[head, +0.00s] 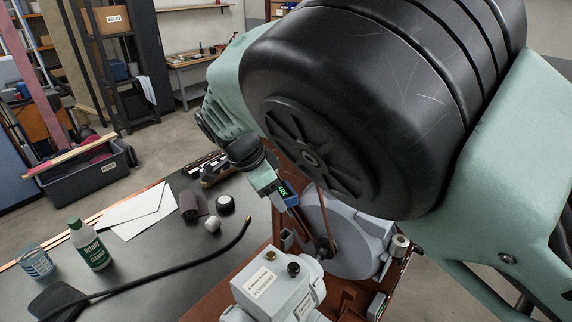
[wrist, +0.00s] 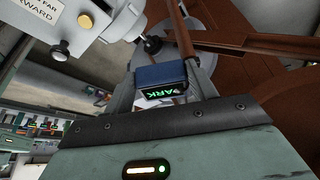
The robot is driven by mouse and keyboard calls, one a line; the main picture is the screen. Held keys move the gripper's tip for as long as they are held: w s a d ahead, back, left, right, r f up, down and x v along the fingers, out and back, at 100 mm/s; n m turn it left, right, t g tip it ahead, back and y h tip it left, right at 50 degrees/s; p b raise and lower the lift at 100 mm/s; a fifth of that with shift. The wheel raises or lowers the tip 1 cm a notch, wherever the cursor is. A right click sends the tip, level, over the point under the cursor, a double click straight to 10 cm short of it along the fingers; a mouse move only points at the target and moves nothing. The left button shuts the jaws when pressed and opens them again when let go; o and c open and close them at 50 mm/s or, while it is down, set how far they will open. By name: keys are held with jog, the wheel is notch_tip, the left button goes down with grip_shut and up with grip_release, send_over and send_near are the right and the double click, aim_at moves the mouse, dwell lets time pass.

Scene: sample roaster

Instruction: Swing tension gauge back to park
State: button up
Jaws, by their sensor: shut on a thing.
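The tension gauge (wrist: 163,76) is a small blue block with a lit green display on its near face. The letters "ARK" can be read there, with the front of the word cut off. My gripper (wrist: 166,66) is shut on it, with a grey finger on either side. In the head view the gauge (head: 290,191) shows small at the tip of my gripper, beside a brown belt and a grey wheel (head: 345,232). My arm hides much of the head view, and the gauge's pivot is hidden.
A grey housing (head: 268,284) with a "FORWARD" label and knobs stands close below the gauge.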

jog(key=m, duration=0.2)
jog(key=a+m+g, duration=0.1)
jog(key=m, duration=0.1)
jog(key=w+a+m+g, duration=0.1)
jog(key=m, duration=0.1)
jog(key=shift+w+h+p, duration=0.1)
jog(key=shift+h+p, duration=0.2)
jog(key=shift+h, duration=0.1)
jog(key=shift+c, duration=0.2)
jog(key=shift+o, duration=0.2)
jog(key=shift+a+m, duration=0.1)
jog(key=shift+m, duration=0.2)
jog(key=o, duration=1.1)
jog(key=shift+a+r, duration=0.1)
jog(key=shift+r, duration=0.05)
